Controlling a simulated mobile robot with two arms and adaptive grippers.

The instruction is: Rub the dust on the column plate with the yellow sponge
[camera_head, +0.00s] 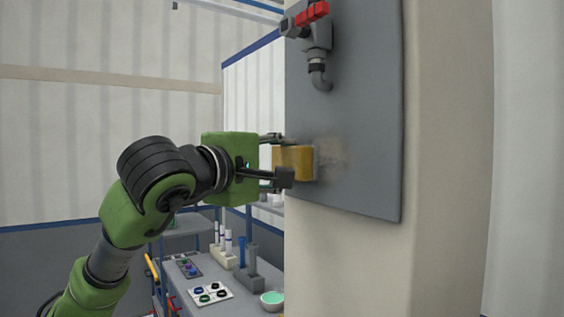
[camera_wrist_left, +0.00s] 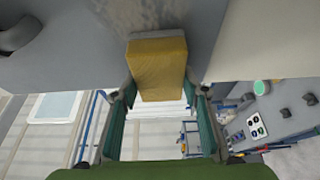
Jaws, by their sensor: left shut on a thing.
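The yellow sponge (camera_head: 294,161) is held between the fingers of my left gripper (camera_head: 282,162), in front of the column plate. In the left wrist view the sponge (camera_wrist_left: 158,68) sits between the two fingers of the gripper (camera_wrist_left: 160,98), its far face at the plate (camera_wrist_left: 215,22). The grey column plate (camera_head: 365,115) is fixed upright on the column. A brownish dust patch (camera_head: 332,156) shows on the plate just right of the sponge. The sponge appears to touch the plate at the patch's left side. The sponge may hide part of the dust. My right gripper is not in view.
A tap with a red handle (camera_head: 312,14) and a bent pipe (camera_head: 320,78) sticks out of the plate above the sponge. The beige column (camera_head: 450,200) stands at the right. A workbench (camera_head: 240,302) with tube racks and a green bowl (camera_head: 272,299) is below and behind.

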